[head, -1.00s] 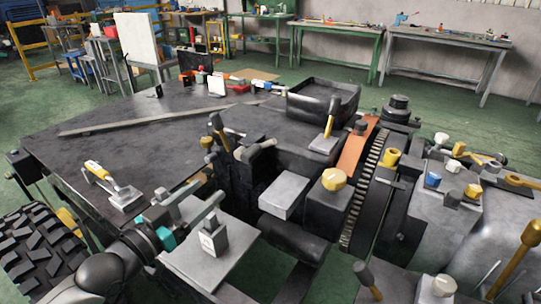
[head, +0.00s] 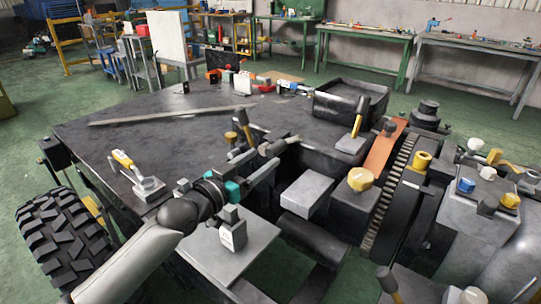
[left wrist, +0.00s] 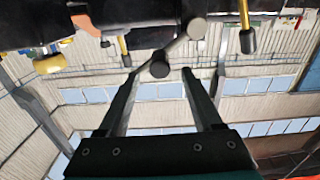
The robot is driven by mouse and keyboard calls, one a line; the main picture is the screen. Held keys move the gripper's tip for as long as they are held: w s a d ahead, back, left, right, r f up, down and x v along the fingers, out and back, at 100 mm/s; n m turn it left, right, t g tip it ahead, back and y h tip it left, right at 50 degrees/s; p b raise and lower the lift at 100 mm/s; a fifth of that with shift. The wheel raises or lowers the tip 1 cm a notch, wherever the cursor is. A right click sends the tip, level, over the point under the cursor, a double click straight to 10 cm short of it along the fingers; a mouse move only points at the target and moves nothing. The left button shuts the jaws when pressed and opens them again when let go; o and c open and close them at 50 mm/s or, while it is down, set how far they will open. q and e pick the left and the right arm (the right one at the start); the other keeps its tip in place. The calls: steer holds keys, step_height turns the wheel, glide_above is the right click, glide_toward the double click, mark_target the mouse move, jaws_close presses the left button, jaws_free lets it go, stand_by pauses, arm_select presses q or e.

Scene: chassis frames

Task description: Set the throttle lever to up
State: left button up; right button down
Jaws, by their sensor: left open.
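My left gripper (head: 262,158) reaches from the left over the machine's front edge, its two fingers apart and empty. Just beyond its fingertips is a grey lever with a dark round end (head: 272,148); which lever is the throttle, I cannot tell for sure. My right gripper is not in view.
A grey block with a white label (head: 232,232) stands on a plate below my left arm. A yellow-handled lever on a grey base (head: 130,168) is at left. A black-topped lever (head: 360,115) and several yellow knobs stand to the right.

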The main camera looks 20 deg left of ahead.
mark_target(269, 154)
arm_select(q)
steer(key=shift+b+x, duration=0.45)
steer(key=shift+x, duration=1.75)
jaws_close()
